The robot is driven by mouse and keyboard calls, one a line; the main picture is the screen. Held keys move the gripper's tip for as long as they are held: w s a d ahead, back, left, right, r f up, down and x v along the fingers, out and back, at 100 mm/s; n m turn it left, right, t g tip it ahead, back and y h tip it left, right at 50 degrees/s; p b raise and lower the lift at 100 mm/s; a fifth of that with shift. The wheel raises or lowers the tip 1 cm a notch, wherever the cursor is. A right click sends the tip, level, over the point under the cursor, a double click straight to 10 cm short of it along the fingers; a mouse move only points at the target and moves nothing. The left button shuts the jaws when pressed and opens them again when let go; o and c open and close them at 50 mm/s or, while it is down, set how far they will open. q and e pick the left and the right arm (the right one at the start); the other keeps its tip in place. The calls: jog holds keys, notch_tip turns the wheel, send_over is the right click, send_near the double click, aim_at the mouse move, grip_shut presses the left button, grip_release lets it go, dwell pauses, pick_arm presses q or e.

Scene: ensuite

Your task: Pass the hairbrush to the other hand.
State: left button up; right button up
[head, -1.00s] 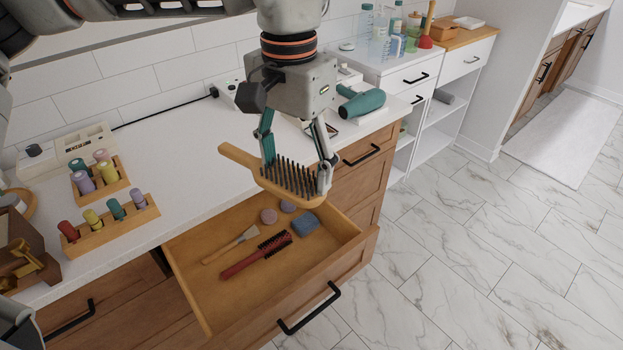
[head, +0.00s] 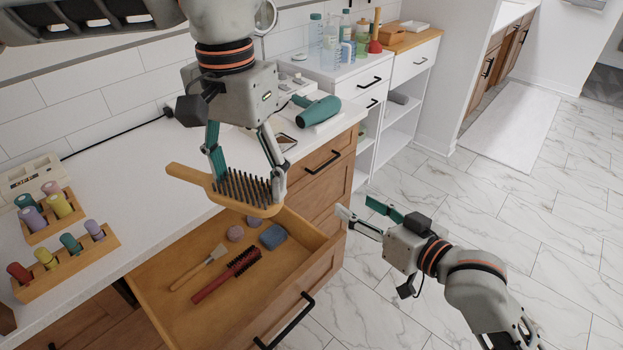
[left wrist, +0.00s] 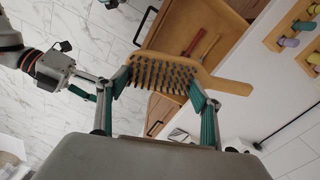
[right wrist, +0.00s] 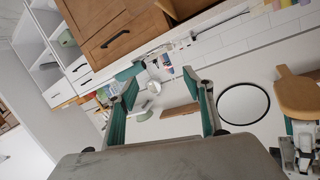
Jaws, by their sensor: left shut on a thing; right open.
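A wooden paddle hairbrush (head: 244,206) with dark bristles is held above the open drawer. My left gripper (head: 247,178) is shut on its head, a finger at each side; the handle points left and the bristles face up. In the left wrist view the brush (left wrist: 226,86) lies across the fingers, handle to the right. My right gripper (head: 355,206) is open and empty, to the right of the brush and apart from it, fingers pointing towards it. The right wrist view shows part of the brush (right wrist: 297,95) at the right edge, beyond the open fingers.
The open drawer (head: 160,295) holds a red round brush (head: 228,275), a wooden-handled brush (head: 196,268) and small sponges. The counter (head: 120,190) bears racks of coloured rolls and a teal hair dryer (head: 318,112).

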jog(key=s+a+r+n+g+y, duration=0.1)
jog(key=s+a+r+n+g, duration=0.3)
jog(key=r, duration=0.6)
jog(key=s+a+r+n+g+y, duration=0.1)
jog(key=s+a+r+n+y, duration=0.3)
jog(key=r, duration=0.6)
jog(key=g+h, duration=0.2)
send_near(250, 183)
jog(key=x, duration=1)
jog(key=shift+w+a+f, duration=0.1)
jog(key=shift+a+f, duration=0.05)
jog(key=shift+a, duration=0.2)
